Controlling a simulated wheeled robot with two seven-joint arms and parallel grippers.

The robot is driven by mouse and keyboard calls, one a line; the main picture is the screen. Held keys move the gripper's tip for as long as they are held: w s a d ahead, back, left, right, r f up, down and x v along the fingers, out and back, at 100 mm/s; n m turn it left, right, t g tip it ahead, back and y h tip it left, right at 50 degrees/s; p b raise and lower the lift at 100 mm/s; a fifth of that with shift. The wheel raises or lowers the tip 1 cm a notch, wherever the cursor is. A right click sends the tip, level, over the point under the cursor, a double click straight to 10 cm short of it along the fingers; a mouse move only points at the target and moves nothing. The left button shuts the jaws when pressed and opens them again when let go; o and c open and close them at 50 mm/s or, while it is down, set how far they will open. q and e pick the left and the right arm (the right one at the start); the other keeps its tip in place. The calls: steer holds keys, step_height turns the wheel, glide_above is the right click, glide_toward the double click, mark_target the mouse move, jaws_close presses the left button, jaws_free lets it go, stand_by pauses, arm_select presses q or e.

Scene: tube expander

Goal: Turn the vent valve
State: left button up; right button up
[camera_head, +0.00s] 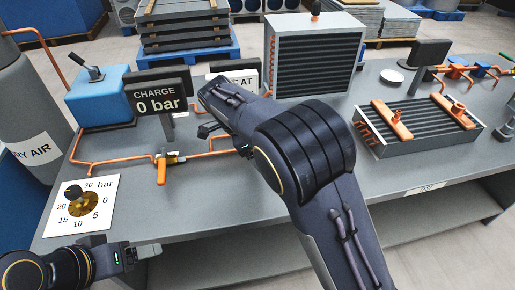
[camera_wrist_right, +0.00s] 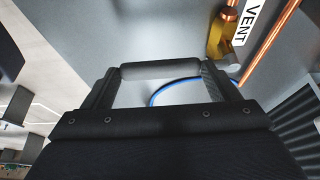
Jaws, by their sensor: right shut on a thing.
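In the right wrist view, my right gripper (camera_wrist_right: 160,72) is shut on a grey cylinder (camera_wrist_right: 160,69), which spans the gap between its two fingers. The brass vent valve (camera_wrist_right: 217,38) is in the upper right of that view, beside a white VENT label (camera_wrist_right: 250,20) and copper pipes. The fingers are apart from the brass body. In the head view, my right arm crosses the bench and hides its gripper and the vent valve area. My left gripper (camera_head: 148,250) is at the lower left, in front of the bench; its finger gap is unclear.
A charge display (camera_head: 159,102) reads 0 bar. A valve with an orange handle (camera_head: 162,170), a blue box (camera_head: 100,97), a dial card (camera_head: 80,205), a finned coil (camera_head: 315,60) and another coil (camera_head: 420,125) occupy the bench (camera_head: 215,205). Its front middle is mostly clear.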

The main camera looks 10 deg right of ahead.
steer(key=shift+a, duration=0.1)
steer(key=o, duration=1.3)
steer(key=v, duration=0.7)
steer(key=shift+a+r, duration=0.15)
steer(key=shift+r, duration=0.25)
steer(key=s+d+r+n+y, duration=0.1)
steer(key=s+d+n+y, duration=0.2)
steer(key=s+d, duration=0.35)
steer(key=s+d+r+n+y, duration=0.1)
steer(key=s+d+n+y, duration=0.25)
steer(key=d, duration=0.65)
steer(key=s+f+n+t, duration=0.1)
steer(key=s+n, duration=0.2)
steer(key=s, duration=0.3)
steer(key=s+d+f+n+t+y, duration=0.1)
steer(key=s+n+t, duration=0.1)
steer(key=s, duration=0.4)
steer(key=s+d+f+n+t+y+p, duration=0.1)
steer(key=s+n+t, duration=0.1)
steer(key=s, duration=0.4)
steer(key=shift+d+f+n, duration=0.1)
steer(key=shift+f+n, duration=0.2)
steer(key=shift+n, duration=0.55)
